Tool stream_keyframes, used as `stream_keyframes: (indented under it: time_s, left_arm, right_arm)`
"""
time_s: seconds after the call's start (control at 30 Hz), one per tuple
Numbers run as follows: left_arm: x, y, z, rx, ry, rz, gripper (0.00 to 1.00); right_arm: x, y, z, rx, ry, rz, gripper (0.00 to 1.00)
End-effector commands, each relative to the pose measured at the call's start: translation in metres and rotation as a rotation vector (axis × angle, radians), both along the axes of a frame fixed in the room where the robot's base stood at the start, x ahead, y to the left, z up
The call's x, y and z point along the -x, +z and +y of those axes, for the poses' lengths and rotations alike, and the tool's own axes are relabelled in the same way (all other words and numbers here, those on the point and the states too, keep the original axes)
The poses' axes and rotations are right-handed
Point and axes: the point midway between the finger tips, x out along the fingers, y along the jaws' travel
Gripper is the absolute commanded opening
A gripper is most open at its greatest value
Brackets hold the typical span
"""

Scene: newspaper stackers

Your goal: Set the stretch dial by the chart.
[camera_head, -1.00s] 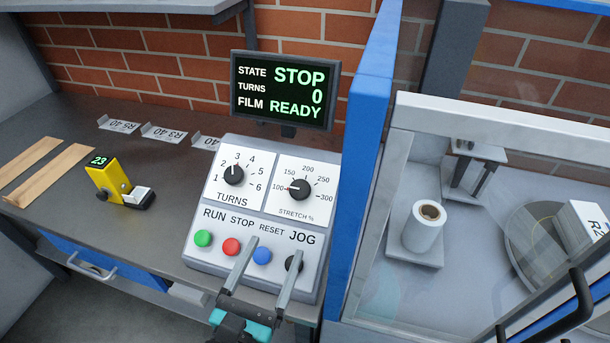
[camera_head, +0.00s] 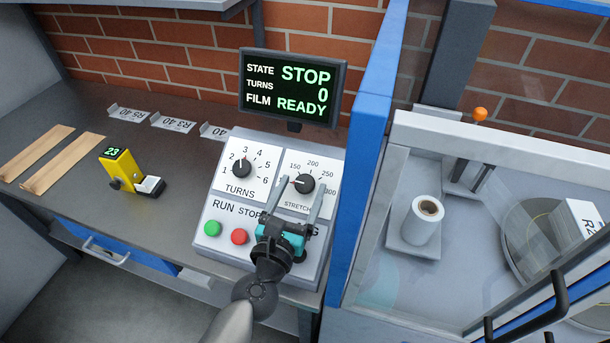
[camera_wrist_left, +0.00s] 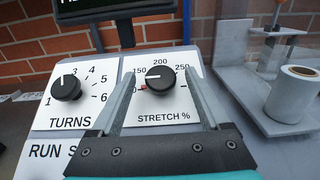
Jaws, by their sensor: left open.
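The stretch dial (camera_head: 304,183) is a round black knob with a white pointer on the white panel of the control box. In the left wrist view the dial (camera_wrist_left: 160,79) has its pointer toward the left, at the low end of the scale; the 100 label is hidden by a finger. My left gripper (camera_head: 301,194) is open, its two fingers reaching up on either side of the dial. I cannot tell whether they touch it. No chart is clearly in view. My right gripper is not in view.
The turns dial (camera_head: 242,167) sits left of the stretch dial, above green and red buttons. A display (camera_head: 292,88) reads STOP, 0, READY. A yellow device (camera_head: 122,170) showing 23 and label cards (camera_head: 172,123) are on the bench. A blue post (camera_head: 372,140) stands close on the right.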

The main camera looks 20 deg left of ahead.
Motion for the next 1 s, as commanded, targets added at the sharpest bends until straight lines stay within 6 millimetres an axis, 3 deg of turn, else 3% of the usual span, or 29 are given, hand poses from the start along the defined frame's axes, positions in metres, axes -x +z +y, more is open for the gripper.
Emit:
stream_keyframes:
  time_s: [0.23, 0.63, 1.0]
  left_arm:
    - [-0.024, 0.001, -0.001, 0.0, 0.0, -0.001, 0.79]
    - [-0.029, 0.0, -0.001, 0.0, 0.0, 0.0, 0.79]
    - [-0.028, 0.0, -0.001, -0.001, -0.001, 0.0, 0.38]
  right_arm:
    - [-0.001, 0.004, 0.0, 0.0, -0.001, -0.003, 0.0]
    - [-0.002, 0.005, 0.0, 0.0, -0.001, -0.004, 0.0]
    - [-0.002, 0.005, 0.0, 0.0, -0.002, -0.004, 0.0]
